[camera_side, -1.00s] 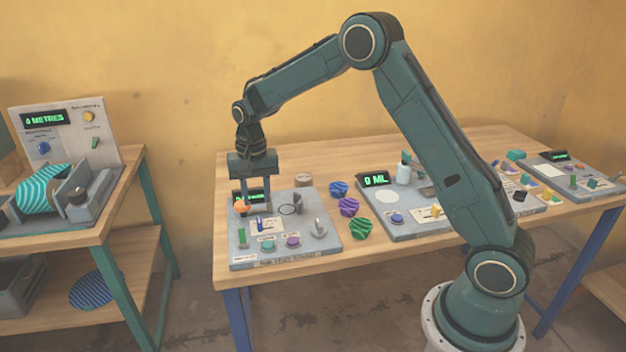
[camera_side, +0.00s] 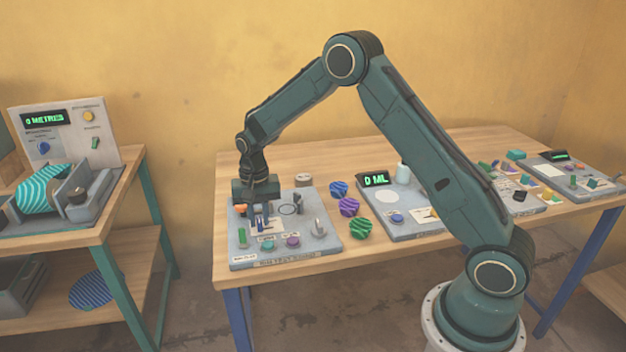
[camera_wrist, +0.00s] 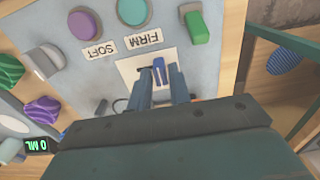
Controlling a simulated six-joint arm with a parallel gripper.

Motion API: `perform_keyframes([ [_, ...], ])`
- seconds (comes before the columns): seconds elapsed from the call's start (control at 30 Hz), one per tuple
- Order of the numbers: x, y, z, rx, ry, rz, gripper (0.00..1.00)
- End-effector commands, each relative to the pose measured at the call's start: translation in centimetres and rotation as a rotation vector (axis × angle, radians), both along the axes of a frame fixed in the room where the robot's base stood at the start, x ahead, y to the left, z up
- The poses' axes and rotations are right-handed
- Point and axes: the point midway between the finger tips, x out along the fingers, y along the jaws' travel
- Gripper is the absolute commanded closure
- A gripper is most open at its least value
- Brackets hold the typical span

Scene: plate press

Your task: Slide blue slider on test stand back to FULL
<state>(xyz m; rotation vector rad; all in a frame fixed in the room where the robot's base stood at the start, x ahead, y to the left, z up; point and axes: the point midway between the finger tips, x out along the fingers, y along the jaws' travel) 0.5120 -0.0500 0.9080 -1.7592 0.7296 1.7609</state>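The test stand is a grey panel (camera_side: 325,245) at the left end of the long wooden table. Its blue slider (camera_wrist: 159,70) stands on a white label plate (camera_wrist: 131,66) in the wrist view. My gripper (camera_wrist: 160,74) is down at the panel, with one finger on each side of the slider. A narrow gap seems to show between the fingers and the slider, and whether they touch is hard to tell. In the side view my gripper (camera_side: 262,220) is low over the panel and largely hides the slider. The slider's scale markings are not readable.
On the panel near the slider are a green button (camera_wrist: 132,10) labelled FIRM, a purple button (camera_wrist: 85,22) labelled SOFT, a green block-shaped control (camera_wrist: 196,27) and a grey lever (camera_wrist: 44,61). Several ribbed knobs, including a green one (camera_side: 360,227), lie right of the panel.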

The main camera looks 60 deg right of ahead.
Motion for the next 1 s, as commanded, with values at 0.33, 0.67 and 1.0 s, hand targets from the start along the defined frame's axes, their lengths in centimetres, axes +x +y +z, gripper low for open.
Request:
perform_keyframes([
  [0.33,-0.1,-0.1,0.1,0.000,0.000,0.000,1.00],
  [0.67,-2.4,-2.5,0.1,0.000,-0.001,-0.003,1.00],
  [1.0,-2.8,-2.9,0.1,-0.004,0.002,-0.005,1.00],
])
